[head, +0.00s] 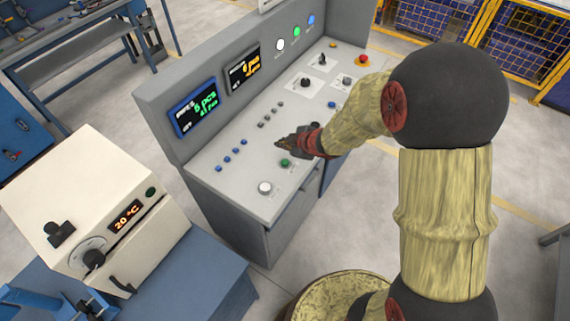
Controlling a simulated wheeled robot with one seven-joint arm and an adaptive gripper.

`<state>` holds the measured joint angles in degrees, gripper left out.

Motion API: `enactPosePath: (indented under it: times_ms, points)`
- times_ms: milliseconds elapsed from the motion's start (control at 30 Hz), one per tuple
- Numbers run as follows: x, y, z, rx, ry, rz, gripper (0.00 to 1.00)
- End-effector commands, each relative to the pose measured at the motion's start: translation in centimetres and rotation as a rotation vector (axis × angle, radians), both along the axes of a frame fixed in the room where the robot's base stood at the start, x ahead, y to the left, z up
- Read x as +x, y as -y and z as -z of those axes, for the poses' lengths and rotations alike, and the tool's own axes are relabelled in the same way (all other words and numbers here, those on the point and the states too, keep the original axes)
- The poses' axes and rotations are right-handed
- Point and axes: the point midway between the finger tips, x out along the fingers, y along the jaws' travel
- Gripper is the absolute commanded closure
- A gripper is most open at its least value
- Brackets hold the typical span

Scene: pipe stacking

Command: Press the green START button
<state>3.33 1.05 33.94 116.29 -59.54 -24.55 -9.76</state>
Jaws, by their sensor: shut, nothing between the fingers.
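The green button (285,162) sits on the sloped top of the grey control console (225,180), toward its front edge. Its label is too small to read. My gripper (279,143) is shut and empty. In the picture its tip is just above and left of the green button, over the console top. I cannot tell how high it is above the panel or whether it touches anything. My arm reaches in from the right.
A white button (265,187) is near the green one, with rows of small blue and grey buttons behind. A red emergency button (362,59) is at the far end. Two displays (196,106) stand upright at the back. A cream box (90,215) is at left.

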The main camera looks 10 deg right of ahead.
Motion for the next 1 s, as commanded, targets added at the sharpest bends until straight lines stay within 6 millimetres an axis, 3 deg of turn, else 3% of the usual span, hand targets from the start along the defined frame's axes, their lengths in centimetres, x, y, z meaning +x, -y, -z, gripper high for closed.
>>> enactPosePath:
  times_ms: [33,500,1000]
  points:
    - [0.0,0.0,1.0,0.0,0.0,0.0,1.0]
    - [0.0,0.0,6.4,0.0,0.0,0.0,1.0]
    - [0.0,0.0,7.0,0.001,0.0,0.001,1.0]
